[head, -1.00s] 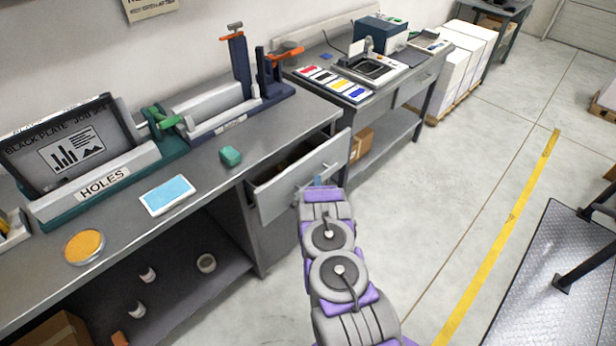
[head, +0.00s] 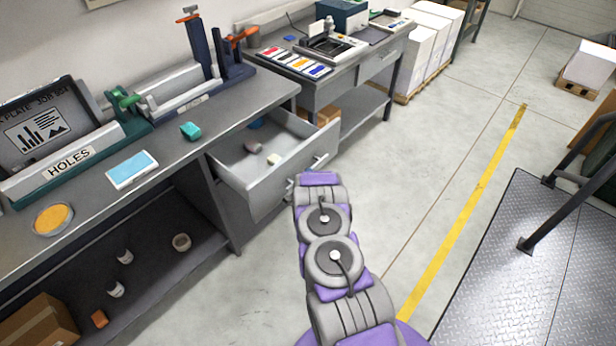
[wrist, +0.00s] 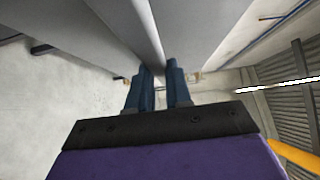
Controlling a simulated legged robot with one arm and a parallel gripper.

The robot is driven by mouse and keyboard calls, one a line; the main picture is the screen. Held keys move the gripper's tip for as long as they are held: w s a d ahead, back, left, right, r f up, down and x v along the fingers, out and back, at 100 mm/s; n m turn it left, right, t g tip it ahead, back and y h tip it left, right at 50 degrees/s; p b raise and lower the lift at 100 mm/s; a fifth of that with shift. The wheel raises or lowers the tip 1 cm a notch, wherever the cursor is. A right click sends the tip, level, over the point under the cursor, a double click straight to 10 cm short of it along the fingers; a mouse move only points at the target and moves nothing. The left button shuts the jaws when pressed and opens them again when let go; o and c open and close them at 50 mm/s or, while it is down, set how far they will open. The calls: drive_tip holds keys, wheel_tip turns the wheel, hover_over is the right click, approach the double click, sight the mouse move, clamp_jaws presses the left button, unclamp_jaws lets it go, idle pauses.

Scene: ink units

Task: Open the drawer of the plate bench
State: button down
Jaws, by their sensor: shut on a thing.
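The plate bench (head: 235,100) is a long grey bench along the wall. Its drawer (head: 272,190) is pulled well out at the bench's right end, with its inside in view. A blue thing (head: 256,122), a grey-brown thing (head: 252,146) and a small pale thing (head: 273,160) lie in it. In the head view my purple-and-grey arm ends at the drawer front, by its handle (head: 319,162), and hides the fingertips. In the wrist view my gripper (wrist: 161,75) has its two blue fingers close together at the drawer, shut on the handle; the contact itself is hard to see.
On the bench top are a teal block (head: 190,131), a light-blue pad (head: 132,169) and a yellow-orange round dish (head: 53,219). A second table (head: 345,75) stands beyond the drawer. Open floor (head: 425,150) lies to the right, up to a metal platform (head: 520,270).

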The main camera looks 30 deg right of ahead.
drive_tip(key=shift+s+a+f, duration=0.1)
drive_tip(key=shift+f, duration=0.2)
drive_tip(key=c, duration=1.3)
unclamp_jaws()
drive_tip(key=shift+c, duration=0.2)
drive_tip(key=o, duration=0.3)
drive_tip(key=shift+r, duration=0.15)
drive_tip(key=p+v, duration=0.5)
drive_tip(key=v, duration=1.2)
